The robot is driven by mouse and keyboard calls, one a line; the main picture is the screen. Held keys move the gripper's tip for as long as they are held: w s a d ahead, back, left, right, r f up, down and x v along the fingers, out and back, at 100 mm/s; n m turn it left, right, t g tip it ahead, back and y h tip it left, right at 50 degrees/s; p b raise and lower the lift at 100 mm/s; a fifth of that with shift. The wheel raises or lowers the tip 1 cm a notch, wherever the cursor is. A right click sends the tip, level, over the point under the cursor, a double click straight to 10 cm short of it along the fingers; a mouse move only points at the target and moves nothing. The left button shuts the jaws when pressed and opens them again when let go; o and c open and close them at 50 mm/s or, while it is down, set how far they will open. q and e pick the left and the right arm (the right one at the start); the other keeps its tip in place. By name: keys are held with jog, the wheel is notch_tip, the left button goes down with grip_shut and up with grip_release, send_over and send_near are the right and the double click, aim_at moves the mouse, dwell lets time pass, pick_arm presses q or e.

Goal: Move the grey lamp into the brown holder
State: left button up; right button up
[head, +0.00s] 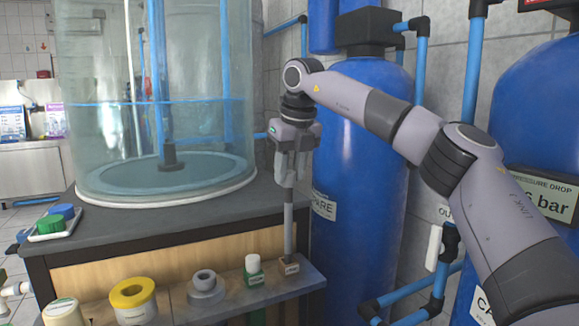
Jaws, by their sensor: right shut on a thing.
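The grey lamp (288,225) is a thin upright rod. My right gripper (290,180) is shut on its upper end, and the jaws hide that part. The brown holder (290,267) is a small labelled block at the right end of the grey shelf (236,296). The lamp's lower end meets the top of the holder in the head view. I cannot tell whether it is inside the holder's opening or only at its top. My left gripper is not in view.
Left of the brown holder stand a green holder with a white piece (252,268), a grey ringed part (205,284) and a yellow-topped part (133,296). A large clear tank (165,110) stands behind. A blue cylinder (362,150) rises close to the right.

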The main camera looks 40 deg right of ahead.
jog(key=shift+f, duration=0.6)
jog(key=b, duration=0.5)
send_over(291, 230)
jog(key=shift+s+a+x, duration=0.1)
jog(key=shift+s+x, duration=0.1)
jog(key=shift+x, duration=0.95)
jog(key=shift+s+a+x, duration=0.1)
jog(key=shift+s+x, duration=0.1)
jog(key=shift+x, duration=0.9)
jog(key=shift+s+a+x, duration=0.1)
jog(key=shift+s+x, duration=0.15)
jog(key=shift+x, duration=0.9)
jog(key=shift+f, duration=0.15)
jog(key=shift+d+f+b, duration=0.1)
jog(key=shift+f+b, duration=0.95)
jog(key=shift+f, duration=0.5)
jog(key=shift+f+b, duration=1.15)
jog(key=shift+f, duration=0.8)
jog(key=shift+f, duration=0.2)
